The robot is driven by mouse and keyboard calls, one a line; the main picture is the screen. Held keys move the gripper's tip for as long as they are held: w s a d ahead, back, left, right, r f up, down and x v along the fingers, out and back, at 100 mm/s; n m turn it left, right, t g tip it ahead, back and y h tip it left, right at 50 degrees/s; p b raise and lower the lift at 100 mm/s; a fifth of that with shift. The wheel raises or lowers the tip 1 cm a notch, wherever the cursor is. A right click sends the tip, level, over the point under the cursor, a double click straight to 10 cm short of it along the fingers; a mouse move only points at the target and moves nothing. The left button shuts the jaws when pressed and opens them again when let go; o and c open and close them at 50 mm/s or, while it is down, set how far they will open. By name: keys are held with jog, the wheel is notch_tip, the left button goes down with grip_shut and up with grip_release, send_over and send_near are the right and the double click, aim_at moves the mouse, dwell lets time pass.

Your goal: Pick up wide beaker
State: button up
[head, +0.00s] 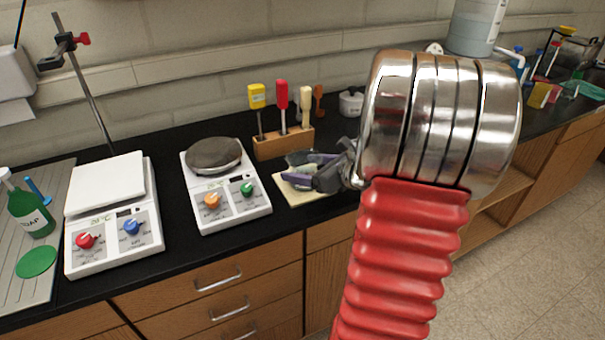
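My gripper (308,171) is at the middle of the black counter, over a pale square mat. Its purple-grey fingers point left and look spread apart. A small greyish, glassy shape (299,157) shows at the fingers and may be the wide beaker. The fingers partly hide it, and I cannot tell whether they touch or grip it. My thick red and chrome arm covers the counter to the right of the gripper.
A hot plate with a dark round top (214,155) stands just left of my gripper. A white-topped hot plate (106,183), a stand and a green soap bottle (27,212) are farther left.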

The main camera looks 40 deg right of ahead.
jog(key=c, duration=0.9)
jog(key=shift+r, duration=0.2)
jog(key=shift+r, duration=4.75)
